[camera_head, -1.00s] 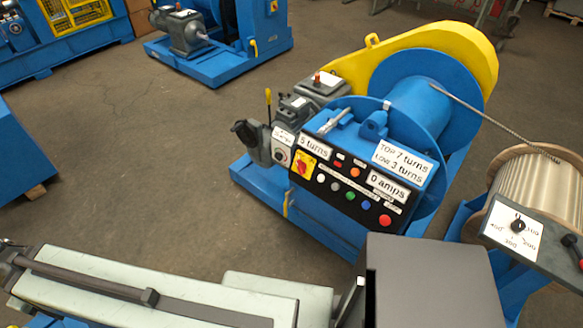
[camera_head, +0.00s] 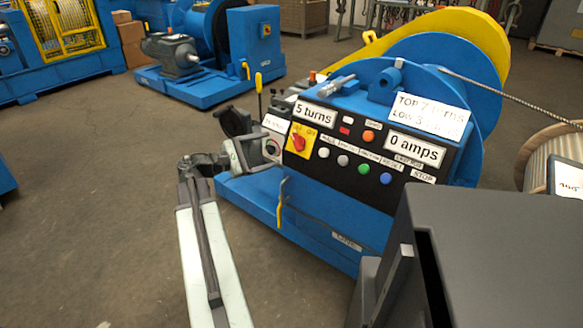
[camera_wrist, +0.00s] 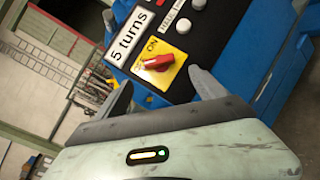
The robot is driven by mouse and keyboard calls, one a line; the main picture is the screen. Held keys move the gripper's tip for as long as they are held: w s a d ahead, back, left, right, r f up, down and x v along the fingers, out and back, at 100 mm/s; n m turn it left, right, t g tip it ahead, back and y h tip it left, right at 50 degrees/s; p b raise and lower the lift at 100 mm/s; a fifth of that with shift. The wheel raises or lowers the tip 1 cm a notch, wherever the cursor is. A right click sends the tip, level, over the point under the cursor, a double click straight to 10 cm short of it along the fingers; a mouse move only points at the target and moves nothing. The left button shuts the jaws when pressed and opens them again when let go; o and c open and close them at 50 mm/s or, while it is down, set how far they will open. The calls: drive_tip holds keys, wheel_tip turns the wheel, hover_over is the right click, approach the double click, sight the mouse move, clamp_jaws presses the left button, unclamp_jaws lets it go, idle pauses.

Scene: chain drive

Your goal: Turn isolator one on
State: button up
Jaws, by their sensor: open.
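Isolator one appears to be the red rotary handle (camera_head: 299,143) on a yellow plate at the left of the black control panel. In the wrist view the red handle (camera_wrist: 158,62) lies roughly sideways across its plate, and the word ON shows near the plate's upper corner.
The panel has a "5 turns" display (camera_head: 315,112), a "0 amps" display (camera_head: 414,149) and several push buttons near the handle. A lever with a yellow grip (camera_head: 258,82) stands behind my gripper. Open floor (camera_head: 90,200) lies to the left.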

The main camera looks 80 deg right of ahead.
sight(294, 143)
drive_tip(key=shift+g, duration=0.3)
drive_tip(key=x, duration=0.9)
drive_tip(key=shift+s+a+r, duration=0.1)
drive_tip(key=shift+s+r, duration=0.05)
drive_tip(key=shift+s, duration=0.1)
